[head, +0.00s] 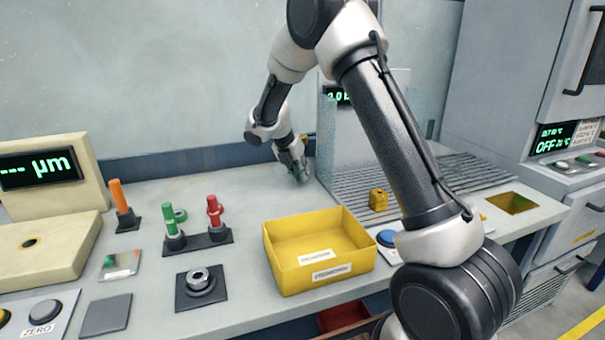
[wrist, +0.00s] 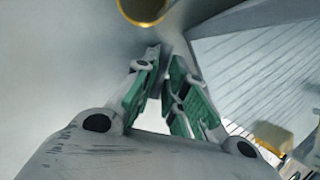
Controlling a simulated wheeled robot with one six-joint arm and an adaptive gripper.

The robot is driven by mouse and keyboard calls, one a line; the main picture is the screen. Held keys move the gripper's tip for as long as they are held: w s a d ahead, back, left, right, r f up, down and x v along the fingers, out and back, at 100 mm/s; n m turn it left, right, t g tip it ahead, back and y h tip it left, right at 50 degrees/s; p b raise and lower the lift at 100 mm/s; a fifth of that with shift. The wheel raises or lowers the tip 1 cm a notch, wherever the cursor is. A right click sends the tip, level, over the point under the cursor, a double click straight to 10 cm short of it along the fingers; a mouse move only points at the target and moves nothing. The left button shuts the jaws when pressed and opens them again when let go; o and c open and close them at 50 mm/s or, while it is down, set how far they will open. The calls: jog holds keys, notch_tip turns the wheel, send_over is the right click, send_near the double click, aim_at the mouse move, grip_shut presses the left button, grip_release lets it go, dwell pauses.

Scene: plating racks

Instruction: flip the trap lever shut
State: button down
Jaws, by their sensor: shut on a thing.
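My gripper (head: 301,177) is low over the counter, beside the left edge of the grey panel. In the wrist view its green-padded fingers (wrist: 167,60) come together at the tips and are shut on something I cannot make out. A yellow-rimmed round piece (wrist: 142,12) is at the top edge of the wrist view, beyond the fingertips and apart from them. A small yellow bit (head: 303,137) shows behind my gripper in the head view. I cannot clearly identify the trap lever or tell its position.
A yellow bin (head: 290,275) stands mid-counter. Several coloured-handled tools stand left of it, including an orange one (head: 122,205). A slatted grey deck (head: 455,172) holds a small yellow block (head: 378,200). The grey panel (head: 345,130) rises close right of my gripper. Counter left of my gripper is clear.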

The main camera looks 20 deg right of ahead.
jog(key=m, duration=0.1)
jog(key=w+m+g, duration=0.1)
jog(key=m, duration=0.2)
jog(key=shift+w+a+m+g, duration=0.2)
jog(key=shift+a+m+g, duration=0.1)
jog(key=shift+a+g, duration=0.1)
jog(key=shift+w+m+g, duration=0.35)
jog(key=shift+m+g, duration=0.2)
jog(key=shift+m, duration=0.65)
jog(key=shift+w+m+g, duration=0.3)
jog(key=shift+m+g, duration=0.25)
jog(key=shift+m, duration=0.65)
jog(key=c, duration=1.5)
grip_release()
jog(key=shift+o, duration=0.2)
